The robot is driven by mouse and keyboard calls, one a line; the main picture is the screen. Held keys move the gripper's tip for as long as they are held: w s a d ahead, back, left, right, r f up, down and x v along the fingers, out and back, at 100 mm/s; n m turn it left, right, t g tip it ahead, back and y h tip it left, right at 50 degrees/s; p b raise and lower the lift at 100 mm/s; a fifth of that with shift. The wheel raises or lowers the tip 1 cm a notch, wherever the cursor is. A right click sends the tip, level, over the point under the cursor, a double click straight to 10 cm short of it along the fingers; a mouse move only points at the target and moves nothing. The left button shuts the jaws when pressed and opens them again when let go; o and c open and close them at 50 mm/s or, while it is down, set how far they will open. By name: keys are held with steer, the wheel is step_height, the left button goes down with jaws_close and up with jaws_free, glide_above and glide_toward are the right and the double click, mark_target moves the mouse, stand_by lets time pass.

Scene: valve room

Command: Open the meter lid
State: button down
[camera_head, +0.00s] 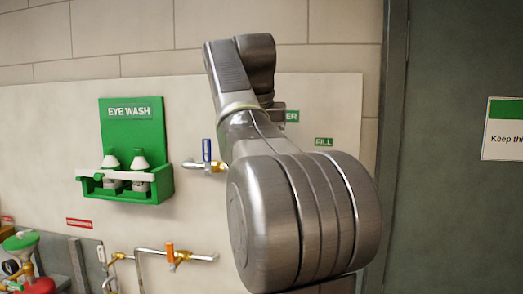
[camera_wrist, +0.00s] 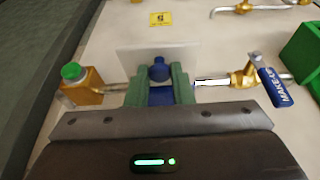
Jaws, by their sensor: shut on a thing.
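The water meter shows in the wrist view as a blue body (camera_wrist: 160,96) on a pipe, partly hidden by my gripper. A blue rounded part (camera_wrist: 159,69), likely the lid's tab or edge, sits between my fingertips. My gripper (camera_wrist: 161,80) has two green fingers, one on each side of this blue part, and is shut on it. Whether the lid is raised cannot be told from this angle. In the head view my arm covers this spot, so neither the meter nor my gripper shows there.
A brass fitting with a green cap (camera_wrist: 73,73) is left of my fingers. A blue-handled MAKE-UP valve (camera_wrist: 274,86) is on the right. A green eye wash station (camera_head: 130,145) hangs on the wall, with an orange-handled valve (camera_head: 171,256) below. A dark door (camera_head: 450,200) stands right.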

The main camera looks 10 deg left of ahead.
steer(key=shift+r, duration=0.1)
steer(key=c, duration=1.3)
jaws_free()
steer(key=shift+s+r, duration=0.1)
steer(key=shift+r, duration=0.3)
steer(key=shift+v, duration=1.05)
steer(key=s, duration=1.2)
steer(key=shift+d, duration=0.25)
